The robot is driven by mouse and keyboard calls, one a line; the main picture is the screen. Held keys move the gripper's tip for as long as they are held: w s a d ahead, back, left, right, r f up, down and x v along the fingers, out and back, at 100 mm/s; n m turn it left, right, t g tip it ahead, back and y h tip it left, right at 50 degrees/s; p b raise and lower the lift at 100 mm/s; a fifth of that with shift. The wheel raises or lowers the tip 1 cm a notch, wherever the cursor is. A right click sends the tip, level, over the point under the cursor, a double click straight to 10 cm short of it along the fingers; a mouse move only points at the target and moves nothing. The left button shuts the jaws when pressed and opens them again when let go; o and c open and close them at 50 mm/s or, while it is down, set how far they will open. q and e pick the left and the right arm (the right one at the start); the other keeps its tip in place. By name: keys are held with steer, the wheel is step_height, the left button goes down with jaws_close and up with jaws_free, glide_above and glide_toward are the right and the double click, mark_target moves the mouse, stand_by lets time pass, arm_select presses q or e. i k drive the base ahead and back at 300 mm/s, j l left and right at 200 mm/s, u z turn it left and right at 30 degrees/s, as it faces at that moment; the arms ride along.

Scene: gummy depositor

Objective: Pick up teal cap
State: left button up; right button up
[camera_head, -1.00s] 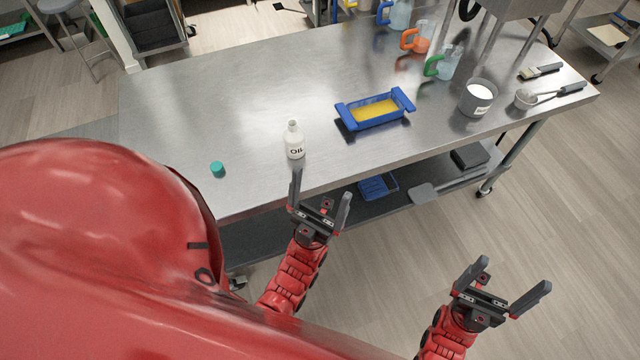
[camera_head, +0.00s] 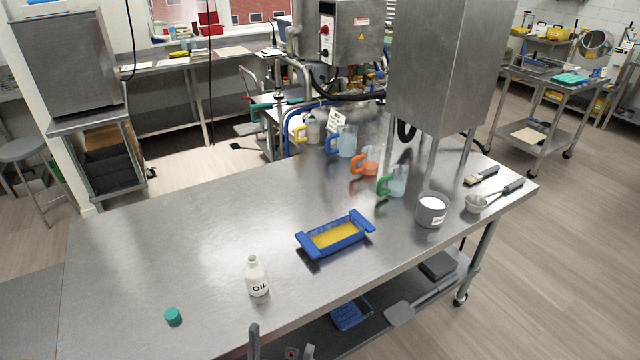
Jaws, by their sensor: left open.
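The teal cap (camera_head: 173,316) is a small round cap on the steel table (camera_head: 150,250), near its front edge at the lower left. A white oil bottle (camera_head: 257,277) stands upright and uncapped to the right of the cap. My left gripper (camera_head: 281,338) shows only by its finger ends at the bottom edge. It is open, with nothing seen between the fingers. It is to the right of the cap and apart from it. My right gripper is out of the picture.
A blue tray with yellow contents (camera_head: 337,236) sits mid-table. Several handled jugs, including an orange-handled one (camera_head: 366,161), and a grey pot (camera_head: 431,210) stand farther back. The table around the cap is clear.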

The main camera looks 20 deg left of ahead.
mark_target(172, 315)
steer(key=u, duration=1)
